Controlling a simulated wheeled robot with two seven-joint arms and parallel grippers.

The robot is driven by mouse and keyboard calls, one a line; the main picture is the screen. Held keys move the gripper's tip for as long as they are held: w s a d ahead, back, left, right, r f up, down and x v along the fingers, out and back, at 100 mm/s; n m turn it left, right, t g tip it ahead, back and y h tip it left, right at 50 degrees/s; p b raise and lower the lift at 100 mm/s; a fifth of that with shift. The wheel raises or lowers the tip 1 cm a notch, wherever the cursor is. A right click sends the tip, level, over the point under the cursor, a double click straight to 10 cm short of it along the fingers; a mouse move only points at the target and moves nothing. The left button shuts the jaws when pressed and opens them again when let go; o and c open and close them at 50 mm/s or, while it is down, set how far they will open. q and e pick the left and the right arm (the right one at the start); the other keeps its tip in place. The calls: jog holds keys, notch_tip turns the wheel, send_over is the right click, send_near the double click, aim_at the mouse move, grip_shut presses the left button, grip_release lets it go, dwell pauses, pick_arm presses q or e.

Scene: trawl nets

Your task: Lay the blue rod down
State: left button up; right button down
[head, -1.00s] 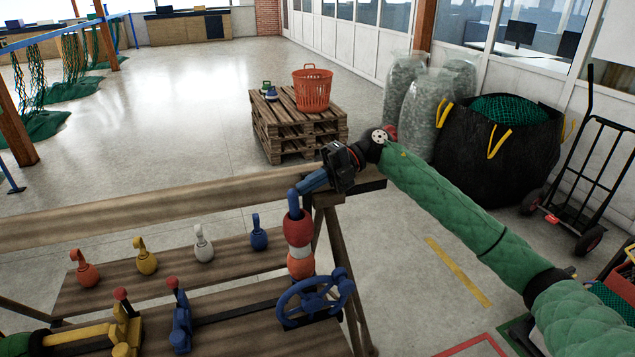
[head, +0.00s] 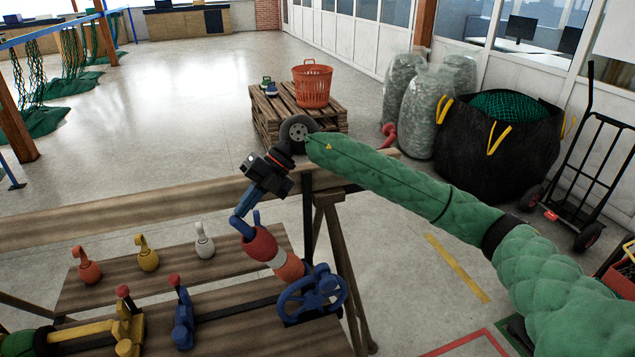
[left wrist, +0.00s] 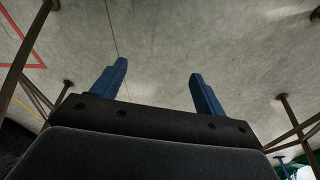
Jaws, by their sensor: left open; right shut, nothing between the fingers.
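The blue rod is a short pole with red, white and orange floats (head: 262,246) on it. Its foot is beside the blue handwheel (head: 312,293) and its blue upper end leans left in the head view. My right gripper (head: 240,222) is shut with nothing between its fingers; its blue fingertips are at the rod's upper end, and contact is hard to tell. A dark bar (head: 235,310) runs from the wheel to a blue latch (head: 182,322) with a red knob. My left gripper (left wrist: 157,85) is open and empty above bare floor in the left wrist view.
Orange, yellow and white hooked weights (head: 205,241) stand on the bench behind the bar. A yellow latch (head: 127,325) is left of the blue one. A wooden beam (head: 130,208) crosses behind. A pallet stack (head: 270,115) with an orange basket (head: 312,84) stands farther back.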

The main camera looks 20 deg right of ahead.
pick_arm(q)
notch_tip(320, 180, up, 7)
jog(key=b, duration=0.1)
jog(key=shift+w+d, duration=0.2)
jog(key=shift+d, duration=0.1)
pick_arm(e)
jog(key=a+f+h, duration=0.5)
jog(key=a+f, duration=0.1)
jog(key=a, duration=0.3)
jog(key=shift+s+a+f+m+h, duration=0.2)
jog(key=shift+m+h, duration=0.1)
jog(key=shift+h, duration=0.1)
pick_arm(q)
jog(key=shift+f, duration=0.15)
pick_arm(e)
jog(key=shift+w, duration=0.1)
